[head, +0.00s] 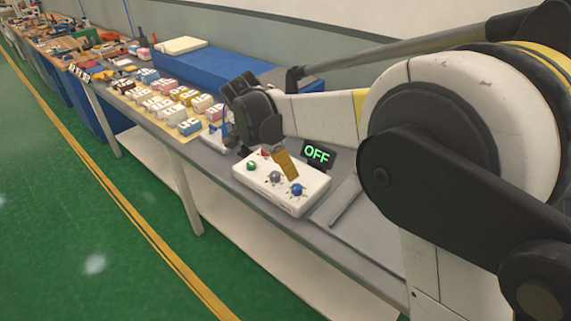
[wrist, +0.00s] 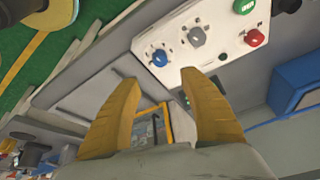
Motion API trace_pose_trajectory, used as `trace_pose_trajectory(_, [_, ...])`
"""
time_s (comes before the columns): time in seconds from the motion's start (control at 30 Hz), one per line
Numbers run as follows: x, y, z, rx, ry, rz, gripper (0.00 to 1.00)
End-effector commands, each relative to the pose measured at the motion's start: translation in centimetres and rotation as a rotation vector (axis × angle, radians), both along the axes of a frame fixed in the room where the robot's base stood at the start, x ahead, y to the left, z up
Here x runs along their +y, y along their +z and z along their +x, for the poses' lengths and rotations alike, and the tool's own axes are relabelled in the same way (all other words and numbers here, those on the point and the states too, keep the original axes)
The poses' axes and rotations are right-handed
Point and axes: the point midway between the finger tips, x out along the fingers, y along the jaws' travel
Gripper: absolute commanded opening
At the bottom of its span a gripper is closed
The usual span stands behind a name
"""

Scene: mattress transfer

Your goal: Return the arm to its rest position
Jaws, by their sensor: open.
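My gripper (head: 286,164) is open and empty, with its yellow fingers above the right part of a white control box in the head view. In the wrist view both yellow fingers (wrist: 160,100) are spread apart with nothing between them. The control box (head: 262,180) carries a green knob, a red knob, a grey knob and a blue knob; it also shows at the top of the wrist view (wrist: 185,22). A small black sign (head: 318,154) behind the box reads OFF in green. My arm reaches in from the right of the head view.
The box stands on a long grey table (head: 296,222) along the wall. Several small coloured boxes (head: 168,100) stand farther left, with a blue mattress-like block (head: 215,69) behind them. Tools and parts lie at the far end. The green floor (head: 75,200) in front is clear.

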Motion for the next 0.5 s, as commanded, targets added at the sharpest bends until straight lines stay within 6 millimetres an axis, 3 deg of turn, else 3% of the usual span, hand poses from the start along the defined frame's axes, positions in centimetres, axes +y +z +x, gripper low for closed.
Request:
trace_pose_trajectory(0.17, [-0.1,0.1,0.0,0.000,0.002,0.001,0.51])
trace_pose_trajectory(0.27, [-1.2,0.9,-0.5,0.005,0.031,0.007,0.51])
trace_pose_trajectory(0.37, [-3.8,2.6,-1.8,0.015,0.111,0.024,0.51])
trace_pose_trajectory(0.5, [-8.9,5.5,-5.4,0.017,0.291,0.049,0.51])
